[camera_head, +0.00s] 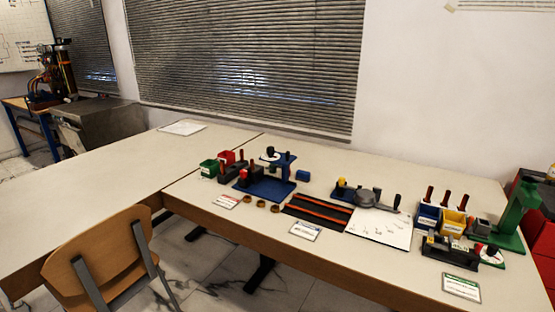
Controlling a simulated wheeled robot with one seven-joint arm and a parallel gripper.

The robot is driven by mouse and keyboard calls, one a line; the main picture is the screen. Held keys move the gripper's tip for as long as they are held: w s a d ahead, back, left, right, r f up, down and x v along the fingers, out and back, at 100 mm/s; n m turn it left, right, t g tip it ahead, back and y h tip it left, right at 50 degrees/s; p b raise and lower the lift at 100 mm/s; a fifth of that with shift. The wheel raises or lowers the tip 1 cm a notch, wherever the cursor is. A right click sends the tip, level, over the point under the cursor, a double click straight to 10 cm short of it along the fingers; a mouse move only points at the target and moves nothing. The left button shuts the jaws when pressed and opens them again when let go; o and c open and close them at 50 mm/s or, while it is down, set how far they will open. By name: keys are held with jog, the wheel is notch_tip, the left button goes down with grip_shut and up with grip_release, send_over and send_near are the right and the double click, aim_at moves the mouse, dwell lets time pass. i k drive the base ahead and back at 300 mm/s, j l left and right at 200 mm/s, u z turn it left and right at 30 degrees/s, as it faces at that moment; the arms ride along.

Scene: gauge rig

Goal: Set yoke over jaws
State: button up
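My gripper is not in view. No part is clearly recognisable as the yoke or the jaws at this size. A blue stand (265,188) with an upright post and a round white-faced piece is at the left of the work table. A grey round part with a dark handle (368,198) lies near the middle, beside a blue block with a yellow knob (341,187).
Yellow and blue bins (453,222) with red-handled tools stand near the green frame. Red and green bins (209,168) stand at the left. Brass rings (261,204), a striped mat (317,211) and a white sheet (380,227) lie between. A chair (100,257) stands in front; the left table is mostly clear.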

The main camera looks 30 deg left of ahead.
aim_at(283, 161)
jog(key=i+j+u, duration=0.4)
jog(key=i+j, duration=0.4)
jog(key=j, duration=0.35)
jog(key=i+j+u, duration=0.35)
jog(key=i+j, duration=0.6)
